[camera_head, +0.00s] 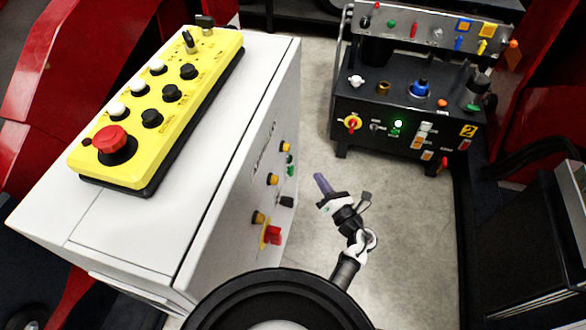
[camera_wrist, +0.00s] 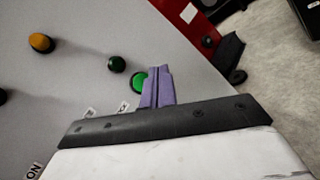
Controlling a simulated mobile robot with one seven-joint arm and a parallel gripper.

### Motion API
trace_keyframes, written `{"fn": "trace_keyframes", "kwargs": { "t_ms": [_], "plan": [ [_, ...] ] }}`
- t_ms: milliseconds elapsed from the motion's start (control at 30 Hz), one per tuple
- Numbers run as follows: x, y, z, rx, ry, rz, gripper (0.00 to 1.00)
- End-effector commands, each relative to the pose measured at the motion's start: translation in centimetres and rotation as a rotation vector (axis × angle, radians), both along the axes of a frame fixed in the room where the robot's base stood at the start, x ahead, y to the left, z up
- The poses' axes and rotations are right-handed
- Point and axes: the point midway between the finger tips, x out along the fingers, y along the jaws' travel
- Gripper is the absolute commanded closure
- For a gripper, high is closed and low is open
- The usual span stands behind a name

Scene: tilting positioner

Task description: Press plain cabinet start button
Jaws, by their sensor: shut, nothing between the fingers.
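The plain cabinet (camera_head: 240,130) is the white box at the left, with a column of controls on its right side face. A green button (camera_head: 291,170) sits on that face, which I take for the start button. In the wrist view the green button (camera_wrist: 137,83) is partly hidden behind my fingers. My gripper (camera_head: 321,182) has purple fingers that are shut and empty. In the head view it is to the right of the green button, with a visible gap. In the wrist view the fingertips (camera_wrist: 157,70) overlap the button's right edge; contact cannot be told.
A red-and-yellow switch (camera_head: 271,235) is lower on the face. A yellow control box (camera_head: 150,120) lies on top. A black control bench (camera_head: 375,105) stands behind; grey floor (camera_head: 400,200) is clear between.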

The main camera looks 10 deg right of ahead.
Motion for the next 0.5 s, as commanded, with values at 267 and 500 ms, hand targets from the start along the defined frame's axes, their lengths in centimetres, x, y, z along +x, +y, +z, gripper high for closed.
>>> {"fn": "trace_keyframes", "kwargs": {
  "t_ms": [267, 500],
  "plan": [
    [1.3, 3.3, -0.1, 0.002, 0.001, 0.002, 1.0],
    [1.8, 4.2, 0.0, 0.001, 0.0, 0.001, 1.0]
  ]
}}
